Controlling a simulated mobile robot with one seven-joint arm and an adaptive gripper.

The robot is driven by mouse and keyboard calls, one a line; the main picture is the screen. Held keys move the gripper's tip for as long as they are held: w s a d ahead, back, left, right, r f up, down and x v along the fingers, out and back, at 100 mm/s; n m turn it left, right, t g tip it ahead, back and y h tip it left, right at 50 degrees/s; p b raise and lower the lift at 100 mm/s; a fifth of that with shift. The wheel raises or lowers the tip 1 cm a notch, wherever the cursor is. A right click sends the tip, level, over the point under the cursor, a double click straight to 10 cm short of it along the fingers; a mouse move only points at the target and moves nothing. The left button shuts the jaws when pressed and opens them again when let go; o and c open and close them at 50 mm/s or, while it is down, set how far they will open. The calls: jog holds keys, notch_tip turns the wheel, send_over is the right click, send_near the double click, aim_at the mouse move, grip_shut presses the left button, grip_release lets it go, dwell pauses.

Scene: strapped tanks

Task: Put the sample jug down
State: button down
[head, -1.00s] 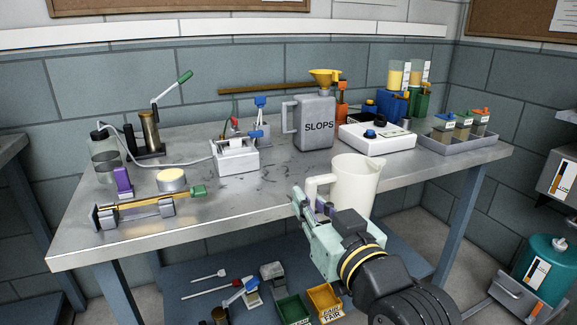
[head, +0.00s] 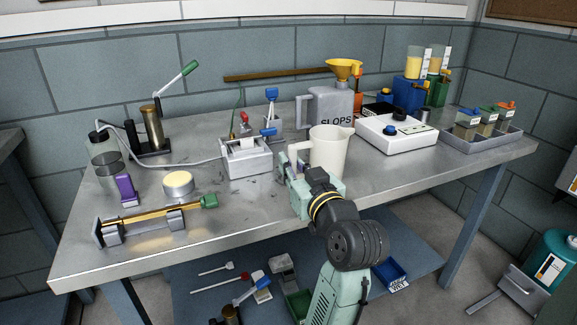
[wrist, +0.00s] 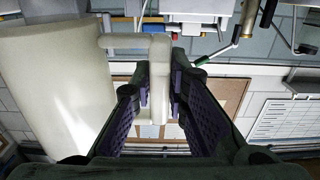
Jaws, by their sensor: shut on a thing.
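The sample jug (head: 331,150) is a cream-white jug with a handle on its left side and a spout at the upper right. In the head view it is upright over the front middle of the bench (head: 250,201). My gripper (head: 290,168) is at the jug's left and is shut on its handle. In the wrist view the jug's body (wrist: 55,85) fills the left side, and the handle (wrist: 158,75) stands between the purple finger pads (wrist: 159,92). The jug's base is hidden behind my gripper, so I cannot tell whether it touches the bench.
A grey SLOPS can (head: 330,112) with a yellow funnel stands behind the jug. A white device (head: 395,135) is to the right, and a white valve box (head: 245,157) to the left. Bare bench lies right of the jug and at the front.

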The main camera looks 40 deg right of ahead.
jog(key=x, duration=0.4)
jog(key=shift+d+f, duration=0.15)
jog(key=shift+d, duration=0.1)
jog(key=shift+f+p, duration=0.35)
jog(key=shift+f, duration=1.4)
jog(key=shift+f, duration=0.15)
jog(key=c, duration=2)
grip_release()
jog(key=shift+f, duration=0.15)
jog(key=shift+c, duration=0.2)
jog(key=o, duration=0.5)
jog(key=shift+c, duration=0.2)
jog(key=shift+r, duration=0.4)
jog(key=b+v, duration=0.1)
jog(key=v, duration=1.1)
jog(key=shift+b, duration=0.4)
